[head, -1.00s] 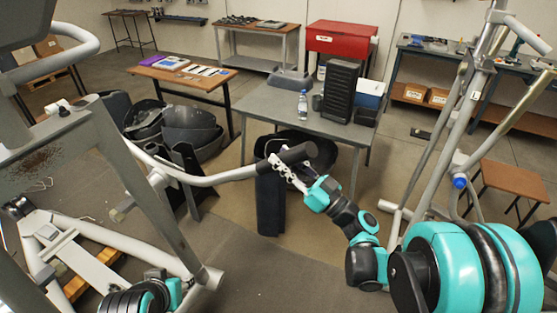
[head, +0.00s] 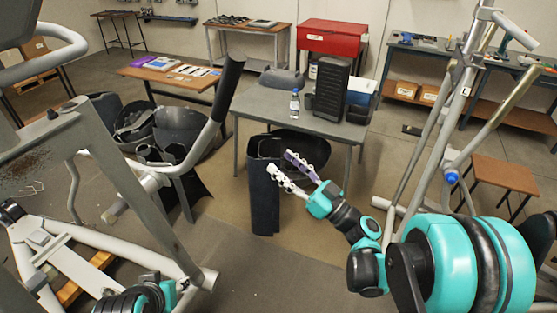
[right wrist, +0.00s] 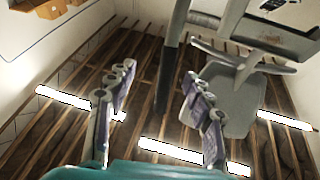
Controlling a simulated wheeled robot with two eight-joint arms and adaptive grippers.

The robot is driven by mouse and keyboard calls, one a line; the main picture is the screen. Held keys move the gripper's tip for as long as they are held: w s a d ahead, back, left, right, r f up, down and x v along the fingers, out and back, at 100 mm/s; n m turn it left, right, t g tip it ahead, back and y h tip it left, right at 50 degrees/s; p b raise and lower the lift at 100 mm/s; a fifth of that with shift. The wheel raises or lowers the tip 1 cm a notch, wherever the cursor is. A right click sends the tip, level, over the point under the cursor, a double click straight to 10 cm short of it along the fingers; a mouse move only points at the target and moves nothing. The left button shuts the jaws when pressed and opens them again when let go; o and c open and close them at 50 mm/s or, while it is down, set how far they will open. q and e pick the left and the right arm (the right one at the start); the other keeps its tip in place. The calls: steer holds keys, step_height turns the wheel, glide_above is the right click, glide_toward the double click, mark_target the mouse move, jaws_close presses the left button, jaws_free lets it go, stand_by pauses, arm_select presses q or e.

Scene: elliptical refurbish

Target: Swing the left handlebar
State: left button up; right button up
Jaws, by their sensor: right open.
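The left handlebar (head: 203,139) of the elliptical is a grey bent tube with a long black grip (head: 228,88). In the head view it rises steeply, its grip end high in front of the tables. My right gripper (head: 280,162) is open and empty, to the right of and below the grip, clear of it. In the right wrist view my right gripper (right wrist: 158,75) shows its two fingers spread, and a dark bar that looks like the grip (right wrist: 168,80) appears beyond the gap between them. Part of my left arm shows at the bottom left; its gripper is not visible.
The elliptical's grey frame (head: 130,190) fills the left. A grey table (head: 270,105) with a bottle (head: 294,103) and a black drawer unit (head: 330,90) stands beyond my gripper. Dark curved covers (head: 185,130) lie behind the handlebar. Grey uprights (head: 440,130) rise at right.

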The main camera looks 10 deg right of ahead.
steer(key=v, duration=0.9)
steer(key=shift+s+d, duration=0.15)
steer(key=shift+s, duration=0.05)
steer(key=shift+f, duration=0.1)
steer(key=s+a+f+m+g+h+b, duration=0.35)
steer(key=a+f+g+h, duration=0.45)
steer(key=f, duration=0.6)
steer(key=s+d+f+m+g+h+b, duration=0.1)
steer(key=s+d+f+m+h+b, duration=0.1)
steer(key=s+d+h, duration=0.5)
steer(key=shift+s+f+m, duration=0.55)
steer(key=shift+f+m, duration=0.35)
steer(key=shift+m, duration=0.05)
steer(key=shift+d, duration=0.1)
